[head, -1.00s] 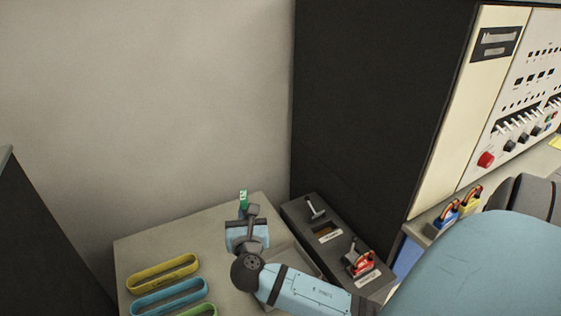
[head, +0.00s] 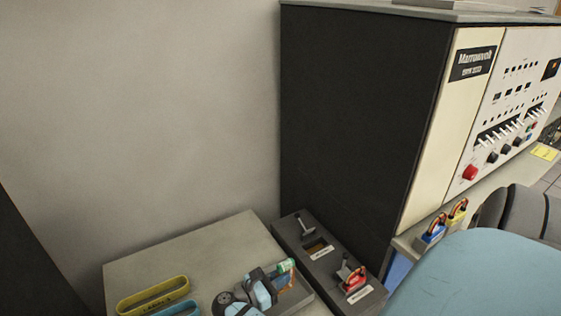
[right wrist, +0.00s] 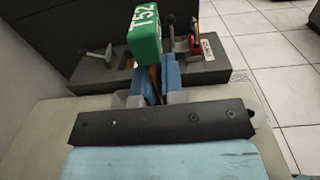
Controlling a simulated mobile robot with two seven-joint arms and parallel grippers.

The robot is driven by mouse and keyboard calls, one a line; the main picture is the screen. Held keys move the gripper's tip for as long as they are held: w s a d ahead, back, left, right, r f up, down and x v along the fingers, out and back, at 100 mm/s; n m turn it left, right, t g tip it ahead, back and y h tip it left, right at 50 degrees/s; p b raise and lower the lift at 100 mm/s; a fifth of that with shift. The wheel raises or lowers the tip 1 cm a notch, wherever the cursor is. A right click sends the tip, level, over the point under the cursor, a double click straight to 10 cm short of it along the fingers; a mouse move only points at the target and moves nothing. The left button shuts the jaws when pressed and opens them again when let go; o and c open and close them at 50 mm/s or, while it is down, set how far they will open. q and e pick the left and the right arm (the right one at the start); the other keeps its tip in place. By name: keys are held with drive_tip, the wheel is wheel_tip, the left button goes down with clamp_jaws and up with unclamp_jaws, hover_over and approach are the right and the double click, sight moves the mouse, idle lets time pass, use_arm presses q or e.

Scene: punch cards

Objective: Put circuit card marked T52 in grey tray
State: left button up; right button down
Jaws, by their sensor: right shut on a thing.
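The circuit card has a green top marked T52 (right wrist: 145,32) and a thin brown board below it. My right gripper (head: 274,278) is shut on the card, and in the right wrist view its blue fingers (right wrist: 156,85) pinch the board. The card's green end also shows in the head view (head: 286,265). I cannot tell how high the card is above the tray floor. My left gripper is not in view.
A yellow oval holder (head: 153,295) lies at the left front. The table's back left (head: 180,255) is clear. A tall black cabinet (head: 360,110) stands behind.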

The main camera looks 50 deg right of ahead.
sight(281, 290)
wheel_tip(281, 290, down, 6)
drive_tip(key=shift+f, duration=0.1)
drive_tip(key=shift+f+b, duration=0.4)
drive_tip(key=shift+f, duration=1.6)
drive_tip(key=shift+f, duration=0.2)
drive_tip(key=c, duration=1.2)
unclamp_jaws()
drive_tip(key=shift+c, duration=0.2)
drive_tip(key=shift+r, duration=0.1)
drive_tip(key=shift+r, duration=0.15)
